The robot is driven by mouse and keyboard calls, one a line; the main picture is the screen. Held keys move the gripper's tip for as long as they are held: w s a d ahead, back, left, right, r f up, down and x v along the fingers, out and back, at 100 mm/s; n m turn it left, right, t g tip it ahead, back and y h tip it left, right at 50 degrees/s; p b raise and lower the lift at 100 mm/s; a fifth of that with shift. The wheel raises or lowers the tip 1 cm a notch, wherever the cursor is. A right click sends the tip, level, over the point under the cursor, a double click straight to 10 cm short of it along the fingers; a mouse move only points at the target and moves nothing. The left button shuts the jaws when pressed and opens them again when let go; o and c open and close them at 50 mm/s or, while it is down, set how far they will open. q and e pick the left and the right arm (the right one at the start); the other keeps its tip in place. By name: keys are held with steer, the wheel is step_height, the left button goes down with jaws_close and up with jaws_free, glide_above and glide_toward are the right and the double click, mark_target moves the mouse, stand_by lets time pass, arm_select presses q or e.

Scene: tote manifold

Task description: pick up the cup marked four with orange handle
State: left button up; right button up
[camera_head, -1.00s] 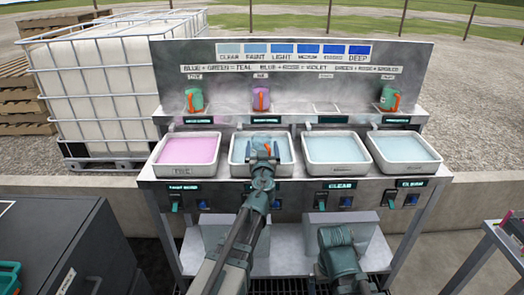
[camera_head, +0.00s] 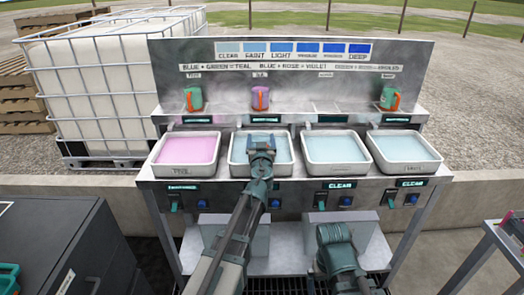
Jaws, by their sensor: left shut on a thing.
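My left gripper (camera_head: 262,150) is over the second tray from the left (camera_head: 236,169). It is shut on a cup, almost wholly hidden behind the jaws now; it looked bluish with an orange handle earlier. On the shelf stand a green cup with an orange handle (camera_head: 194,98) at left, a purple cup with an orange handle (camera_head: 261,98) in the middle, and another green cup with an orange handle (camera_head: 389,98) at right. The third shelf place is empty. I cannot read any number on the cups. My right gripper is out of view.
A tray of pink liquid (camera_head: 186,148) stands at left; two pale blue trays (camera_head: 338,149) (camera_head: 405,149) stand at right. Switches line the bench front. A back panel (camera_head: 292,70) rises behind the shelf. A dark cabinet (camera_head: 75,240) is at lower left.

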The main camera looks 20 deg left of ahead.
arm_select(q)
steer(key=shift+r, duration=0.15)
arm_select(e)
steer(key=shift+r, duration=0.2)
arm_select(q)
step_height(320, 180, up, 10)
steer(key=p, duration=1)
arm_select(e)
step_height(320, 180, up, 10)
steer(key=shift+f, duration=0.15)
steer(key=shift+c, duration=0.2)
